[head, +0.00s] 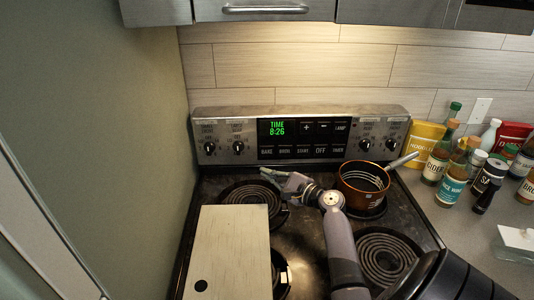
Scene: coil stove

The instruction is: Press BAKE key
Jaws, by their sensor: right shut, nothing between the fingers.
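The BAKE key (267,152) is at the left end of the lower row of keys on the stove's black control panel (290,141). The green display (277,128) above it reads TIME 8:26. My right gripper (268,174) is shut and empty, with its tips pointing left. In the picture it lies just below the BAKE key, in front of the panel and over the cooktop. The key looks uncovered, and I see no contact with it. My left gripper is not in view.
A copper pot (362,184) with a handle stands on the back right burner. A pale board (232,252) covers much of the left cooktop. Bottles (454,184) and a yellow noodle packet (424,141) crowd the right counter. A wall (120,130) closes the left side.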

